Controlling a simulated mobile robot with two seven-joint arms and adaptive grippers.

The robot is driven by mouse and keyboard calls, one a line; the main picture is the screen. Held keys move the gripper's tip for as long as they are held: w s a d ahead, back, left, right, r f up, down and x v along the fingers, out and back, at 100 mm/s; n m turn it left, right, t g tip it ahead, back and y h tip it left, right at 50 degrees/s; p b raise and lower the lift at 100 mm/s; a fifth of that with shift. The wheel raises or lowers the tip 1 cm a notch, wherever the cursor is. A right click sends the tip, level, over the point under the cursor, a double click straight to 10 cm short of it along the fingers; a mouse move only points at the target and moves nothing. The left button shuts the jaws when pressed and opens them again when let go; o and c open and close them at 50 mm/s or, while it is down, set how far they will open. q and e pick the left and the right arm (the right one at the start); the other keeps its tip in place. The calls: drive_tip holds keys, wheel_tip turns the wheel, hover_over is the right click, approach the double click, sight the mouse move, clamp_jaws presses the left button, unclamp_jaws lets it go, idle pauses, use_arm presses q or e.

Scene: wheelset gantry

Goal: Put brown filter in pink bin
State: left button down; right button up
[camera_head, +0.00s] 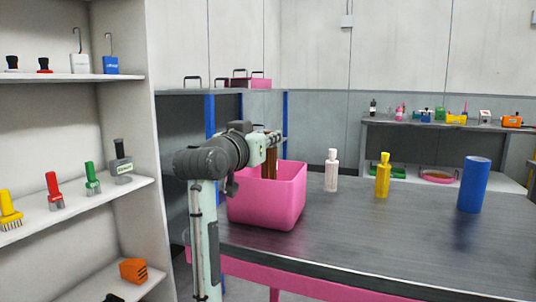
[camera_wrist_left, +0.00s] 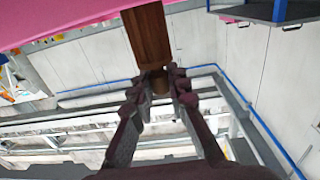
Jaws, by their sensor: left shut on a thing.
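The pink bin (camera_head: 266,207) stands on the near left part of the dark table. My left gripper (camera_head: 272,140) is above the bin and is shut on the brown filter (camera_head: 270,163). The filter hangs upright from the fingers, and its lower part is hidden behind the bin's near wall. In the left wrist view the two fingers (camera_wrist_left: 160,80) close on one end of the brown filter (camera_wrist_left: 148,36), and a pink surface of the bin (camera_wrist_left: 60,18) shows beside it. I cannot tell whether the filter touches the bin. My right gripper is not in view.
On the table (camera_head: 365,235) stand a white bottle (camera_head: 331,171), a yellow bottle (camera_head: 383,176) and a blue cylinder (camera_head: 473,185), right of the bin. A shelf unit (camera_head: 125,150) with brushes and locks is at left. A back table holds several small items.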

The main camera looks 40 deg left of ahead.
use_arm(q)
wheel_tip(320, 180, down, 3)
drive_tip(key=shift+f, duration=0.15)
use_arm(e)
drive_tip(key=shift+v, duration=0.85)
use_arm(q)
drive_tip(key=shift+b, duration=0.3)
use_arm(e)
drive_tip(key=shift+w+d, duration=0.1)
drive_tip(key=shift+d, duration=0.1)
use_arm(q)
drive_tip(key=shift+f, duration=0.65)
drive_tip(key=c, duration=1.9)
unclamp_jaws()
drive_tip(key=o, duration=0.4)
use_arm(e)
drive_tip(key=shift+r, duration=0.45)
